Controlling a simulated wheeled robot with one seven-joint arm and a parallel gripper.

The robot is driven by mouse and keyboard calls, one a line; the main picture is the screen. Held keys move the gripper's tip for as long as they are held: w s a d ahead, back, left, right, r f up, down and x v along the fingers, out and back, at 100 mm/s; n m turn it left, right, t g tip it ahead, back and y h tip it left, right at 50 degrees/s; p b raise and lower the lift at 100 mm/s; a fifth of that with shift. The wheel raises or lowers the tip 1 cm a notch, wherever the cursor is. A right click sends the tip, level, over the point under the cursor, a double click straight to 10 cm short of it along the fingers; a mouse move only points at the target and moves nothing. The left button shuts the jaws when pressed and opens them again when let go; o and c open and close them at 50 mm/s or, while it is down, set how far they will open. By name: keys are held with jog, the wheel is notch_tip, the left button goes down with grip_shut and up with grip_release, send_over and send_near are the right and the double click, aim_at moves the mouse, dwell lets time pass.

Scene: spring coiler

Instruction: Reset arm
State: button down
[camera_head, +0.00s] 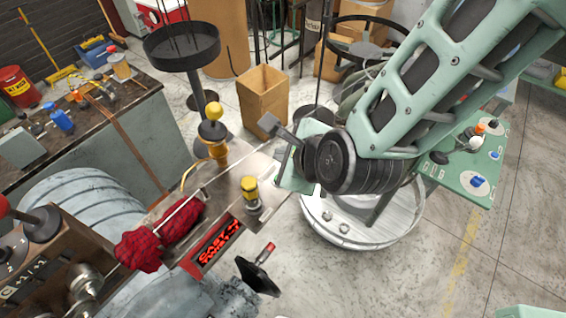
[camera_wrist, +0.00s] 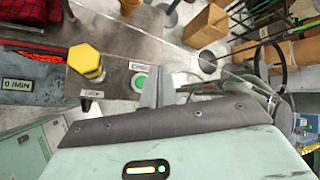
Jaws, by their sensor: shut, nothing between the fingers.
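My mint-green arm comes in from the upper right in the head view. My gripper (camera_head: 272,126) is at its dark wrist end, over the far end of the spring coiler (camera_head: 231,184). In the wrist view my gripper (camera_wrist: 150,88) is shut, with nothing between its fingers. A green button (camera_wrist: 138,81) shows just left of the fingers. A yellow-capped knob (camera_head: 250,186) stands on the coiler below and left of my gripper; a yellow knob also shows in the wrist view (camera_wrist: 85,60).
A taller yellow-topped post (camera_head: 212,130) and a red checked cloth (camera_head: 160,235) are on the coiler. A cardboard box (camera_head: 263,95) stands behind it. A green table (camera_head: 462,178) is at the right; a cluttered workbench (camera_head: 138,98) is at the left. Floor shows at lower right.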

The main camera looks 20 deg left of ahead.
jog(key=s+d+n+g+h+b, duration=0.3)
jog(key=s+d+n+b, duration=0.2)
jog(key=d+n, duration=0.6)
jog(key=s+d+n+g+h+b, duration=0.3)
jog(key=s+d+n+b, duration=0.2)
jog(key=d+n, duration=0.7)
jog(key=shift+s+d+r+n, duration=0.2)
jog(key=shift+s+d+n, duration=0.15)
jog(key=shift+n, duration=0.65)
jog(key=shift+a, duration=0.1)
